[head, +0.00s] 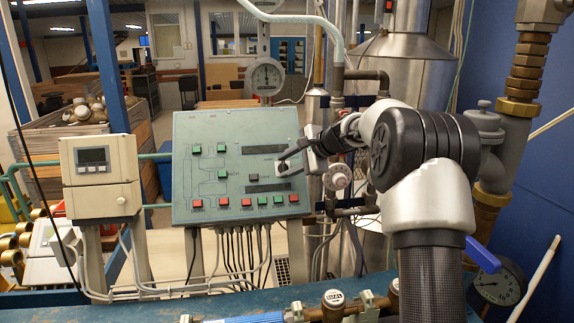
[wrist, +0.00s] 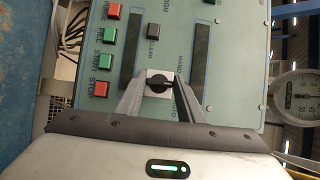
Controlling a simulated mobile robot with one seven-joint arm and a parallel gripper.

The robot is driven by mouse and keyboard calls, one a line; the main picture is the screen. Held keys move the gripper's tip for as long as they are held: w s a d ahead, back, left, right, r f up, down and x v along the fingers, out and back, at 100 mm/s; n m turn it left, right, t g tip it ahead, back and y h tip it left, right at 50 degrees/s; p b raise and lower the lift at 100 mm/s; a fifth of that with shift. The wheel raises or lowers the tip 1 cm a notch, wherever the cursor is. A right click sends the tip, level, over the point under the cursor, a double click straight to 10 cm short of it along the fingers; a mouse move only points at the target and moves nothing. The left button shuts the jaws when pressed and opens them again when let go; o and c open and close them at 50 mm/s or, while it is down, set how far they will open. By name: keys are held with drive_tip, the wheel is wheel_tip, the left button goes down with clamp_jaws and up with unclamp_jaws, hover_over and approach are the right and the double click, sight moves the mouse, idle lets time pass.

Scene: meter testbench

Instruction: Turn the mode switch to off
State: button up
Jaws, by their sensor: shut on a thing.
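The mode switch (wrist: 159,84) is a black rotary knob on a pale square plate, set in the green control panel (head: 240,142). In the wrist view, lettering that seems to read HAND and AUTO stands to its right. My gripper (wrist: 162,79) reaches the panel face with one finger on each side of the knob and is shut on it. In the head view my gripper (head: 284,163) is at the right part of the panel and partly covers the switch. The knob's exact pointing is hard to read.
Red and green push buttons (wrist: 104,62) and a small black switch (wrist: 153,31) sit near the mode switch. A round dial gauge (head: 266,77) stands behind the panel. A white meter box (head: 100,172) is to the left, and pipes and a valve (head: 338,178) are to the right.

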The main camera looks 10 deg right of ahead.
drive_tip(key=o, duration=1.1)
drive_tip(key=shift+c, duration=0.2)
drive_tip(key=shift+r, duration=0.1)
drive_tip(key=b+v, duration=0.2)
drive_tip(key=v, duration=1.5)
drive_tip(key=shift+s+d, duration=0.15)
